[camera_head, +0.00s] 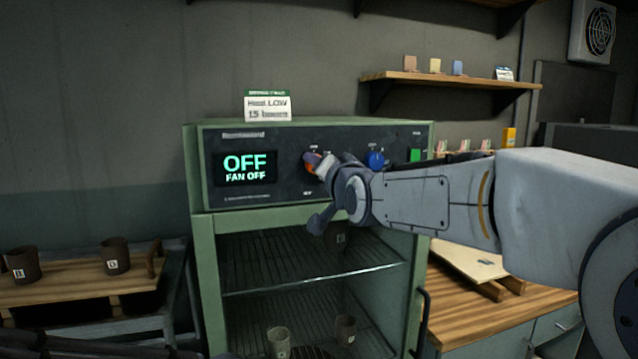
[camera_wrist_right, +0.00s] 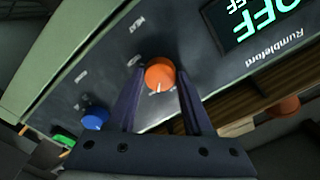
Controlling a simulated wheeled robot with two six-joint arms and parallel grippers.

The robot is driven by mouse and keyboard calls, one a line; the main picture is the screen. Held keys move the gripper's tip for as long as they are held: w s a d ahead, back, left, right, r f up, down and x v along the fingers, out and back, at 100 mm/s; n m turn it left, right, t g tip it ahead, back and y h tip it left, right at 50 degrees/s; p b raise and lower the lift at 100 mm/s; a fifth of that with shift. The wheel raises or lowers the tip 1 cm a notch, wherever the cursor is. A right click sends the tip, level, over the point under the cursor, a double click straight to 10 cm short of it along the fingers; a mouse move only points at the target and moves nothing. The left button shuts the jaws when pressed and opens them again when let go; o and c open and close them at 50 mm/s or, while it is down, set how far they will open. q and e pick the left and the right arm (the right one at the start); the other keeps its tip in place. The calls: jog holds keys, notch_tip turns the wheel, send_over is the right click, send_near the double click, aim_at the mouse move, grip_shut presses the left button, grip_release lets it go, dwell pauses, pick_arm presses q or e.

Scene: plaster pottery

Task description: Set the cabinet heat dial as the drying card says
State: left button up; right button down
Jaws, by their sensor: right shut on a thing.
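The green drying cabinet (camera_head: 203,260) carries a dark control panel (camera_head: 290,185). Its display (camera_head: 245,168) reads OFF and FAN OFF. The drying card (camera_head: 267,107) stands on top and reads Heat LOW, with a line that looks like 15 hours. The orange heat dial (camera_wrist_right: 160,76) has a white pointer mark; in the head view the dial (camera_head: 310,158) is partly hidden by my gripper. My right gripper (camera_head: 322,164) is shut on this dial, one finger on each side in the wrist view (camera_wrist_right: 158,88).
A blue knob (camera_head: 376,159) and a green switch (camera_head: 416,154) sit right of the dial. Cups (camera_head: 345,329) stand inside the cabinet on wire racks. More cups (camera_head: 115,256) stand on a wooden board at left. A shelf (camera_head: 450,81) hangs at upper right.

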jog(key=shift+m+b, duration=0.7)
jog(key=shift+m, duration=0.1)
jog(key=shift+c, duration=1.5)
grip_release()
jog(key=b+v, duration=0.2)
jog(key=v, duration=0.8)
jog(key=shift+s, duration=0.25)
